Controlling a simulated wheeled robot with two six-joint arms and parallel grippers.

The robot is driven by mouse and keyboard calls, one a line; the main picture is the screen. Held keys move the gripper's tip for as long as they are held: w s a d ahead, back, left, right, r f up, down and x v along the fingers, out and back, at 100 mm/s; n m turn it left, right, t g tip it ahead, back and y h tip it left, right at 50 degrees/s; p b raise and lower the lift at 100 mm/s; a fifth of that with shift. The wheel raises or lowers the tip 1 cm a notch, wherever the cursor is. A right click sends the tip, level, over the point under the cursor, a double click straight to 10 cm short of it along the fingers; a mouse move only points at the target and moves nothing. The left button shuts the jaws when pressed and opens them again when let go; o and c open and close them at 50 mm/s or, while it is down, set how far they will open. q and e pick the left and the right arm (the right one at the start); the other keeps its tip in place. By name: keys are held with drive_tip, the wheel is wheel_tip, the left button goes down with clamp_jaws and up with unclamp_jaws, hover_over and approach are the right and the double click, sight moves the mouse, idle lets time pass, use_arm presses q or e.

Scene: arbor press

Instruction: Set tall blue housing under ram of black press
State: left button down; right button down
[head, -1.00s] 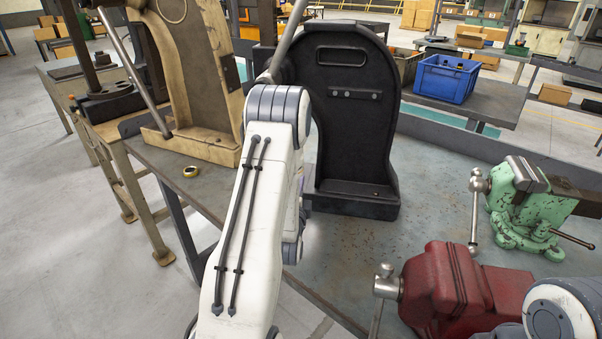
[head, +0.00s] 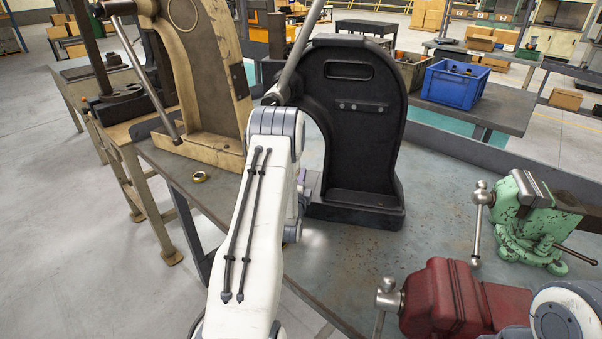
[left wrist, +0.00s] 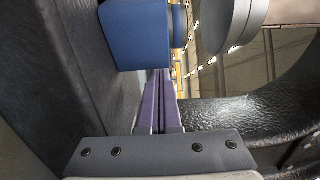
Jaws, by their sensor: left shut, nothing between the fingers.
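The black press (head: 391,150) stands on the bench in the middle of the head view; my left arm covers its left side. In the left wrist view the tall blue housing (left wrist: 136,35) rests by the dark press surface on the left, with a narrower blue end facing right. The grey round ram (left wrist: 232,22) faces that end across a gap; exact alignment is unclear. My left gripper (left wrist: 160,76) has its purple fingers shut and empty, with the tips close to the housing; contact cannot be told. The housing is hidden in the head view. My right gripper is out of view.
A beige press (head: 215,70) stands to the left, with a small brass ring (head: 201,177) on the bench near it. A red vise (head: 440,300) and a green vise (head: 525,215) are on the right. A blue crate (head: 450,84) is behind. The bench between press and vises is clear.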

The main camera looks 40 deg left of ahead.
use_arm(q)
drive_tip(key=shift+s+a, duration=0.15)
drive_tip(key=shift+s, duration=0.05)
drive_tip(key=shift+s+a+f+b, duration=0.15)
drive_tip(key=shift+s+a+b, duration=0.35)
drive_tip(key=shift+b, duration=0.2)
drive_tip(key=shift+s+a, duration=0.15)
